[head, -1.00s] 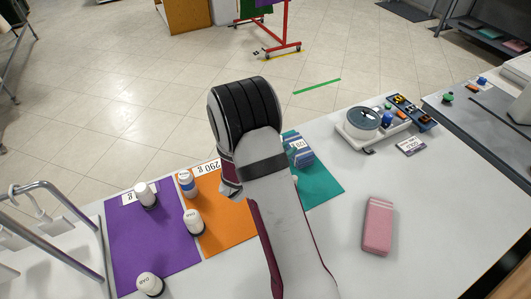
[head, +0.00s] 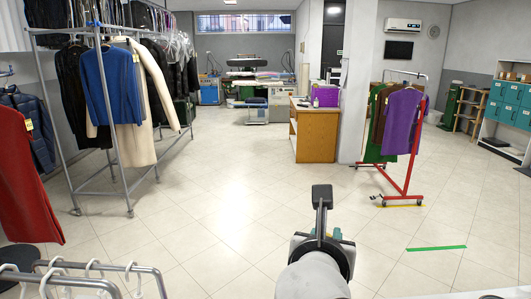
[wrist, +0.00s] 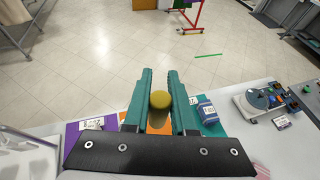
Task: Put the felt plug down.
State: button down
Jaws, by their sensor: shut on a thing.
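The felt plug, a mustard-yellow cylinder (wrist: 160,100), is between the teal fingers of my gripper (wrist: 160,78) in the wrist view. The gripper is shut on it. The plug is seen against a strip of orange mat (wrist: 158,127); its height above the mat cannot be told. In the head view my arm end shows at the bottom, with only bits of teal at the gripper; the plug is hidden there.
In the wrist view a purple mat (wrist: 72,130) lies left and a teal mat (wrist: 212,130) right. A blue labelled block (wrist: 207,112) is on the teal mat. A scale (wrist: 250,102) stands further right on the white table (wrist: 238,125). The head view shows open tiled floor (head: 220,210) and a red garment rack (head: 408,170).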

notch_tip(320, 180, down, 18)
jog(key=s+d+r+m+g+h, duration=0.1)
jog(key=m+g+h, duration=0.2)
jog(key=m+h, duration=0.2)
jog(key=s+d+f+m+g+h, duration=0.1)
jog(key=s+d+f+m+g, duration=0.1)
jog(key=f, duration=0.5)
jog(key=s+d+f+m+g+h, duration=0.1)
jog(key=s+d+f+m+g, duration=0.1)
jog(key=s+f, duration=0.3)
jog(key=s+d+f+m+g+h, duration=0.1)
jog(key=s+f+m+g+h, duration=0.1)
jog(key=f, duration=0.8)
jog(key=shift+s+d+f+m+g, duration=0.15)
jog(key=shift+s+d+m+g, duration=0.1)
jog(key=shift+s+g, duration=0.15)
jog(key=shift+s+d+f+m+g, duration=0.15)
jog(key=shift+s+m+g, duration=0.15)
jog(key=shift+s, duration=0.15)
jog(key=c, duration=0.7)
grip_release()
jog(key=shift+c, duration=0.2)
jog(key=shift+r, duration=0.1)
